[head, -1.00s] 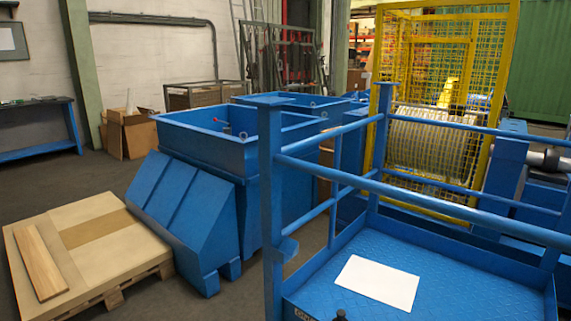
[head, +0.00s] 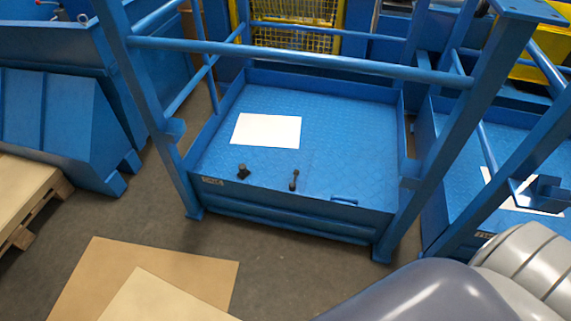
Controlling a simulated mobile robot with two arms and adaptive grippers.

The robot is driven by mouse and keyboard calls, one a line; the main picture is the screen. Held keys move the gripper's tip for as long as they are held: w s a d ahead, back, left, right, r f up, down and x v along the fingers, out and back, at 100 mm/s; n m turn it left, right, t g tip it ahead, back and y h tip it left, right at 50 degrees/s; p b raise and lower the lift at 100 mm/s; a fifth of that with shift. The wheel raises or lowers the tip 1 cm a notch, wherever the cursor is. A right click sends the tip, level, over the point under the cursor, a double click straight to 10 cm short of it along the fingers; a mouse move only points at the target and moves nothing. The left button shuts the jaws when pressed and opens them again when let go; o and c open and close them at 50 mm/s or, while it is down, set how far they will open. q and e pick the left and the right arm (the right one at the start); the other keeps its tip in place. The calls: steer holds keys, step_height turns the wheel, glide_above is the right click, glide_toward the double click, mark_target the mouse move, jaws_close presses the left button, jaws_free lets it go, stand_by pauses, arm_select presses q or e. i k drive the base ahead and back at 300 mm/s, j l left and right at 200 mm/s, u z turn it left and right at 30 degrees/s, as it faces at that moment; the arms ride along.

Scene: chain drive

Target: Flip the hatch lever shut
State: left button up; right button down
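A small black lever (head: 293,180) stands near the front edge of the blue tread-plate platform (head: 345,150). A short black knob (head: 243,171) is to its left. A low blue handle (head: 344,201) lies to its right along the same edge. The outline of the hatch is not clear to me, and I cannot tell the lever's exact position. Neither gripper shows. A grey rounded part of my arm (head: 430,295) fills the lower right, well apart from the lever.
Blue rails (head: 300,58) and posts surround the platform. A white sheet (head: 267,130) lies on it. Cardboard sheets (head: 150,280) lie on the floor in front. A blue bin (head: 60,120) and pallet stand left, and another blue platform (head: 455,195) is at right.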

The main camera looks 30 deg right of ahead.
mark_target(296, 172)
steer(key=i+z, duration=0.25)
steer(key=i, duration=0.2)
steer(key=i+j+z, duration=0.1)
steer(key=i+z, duration=0.2)
steer(key=i, duration=0.15)
steer(key=i+j+z, duration=0.25)
steer(key=i, duration=0.15)
steer(key=l, duration=0.1)
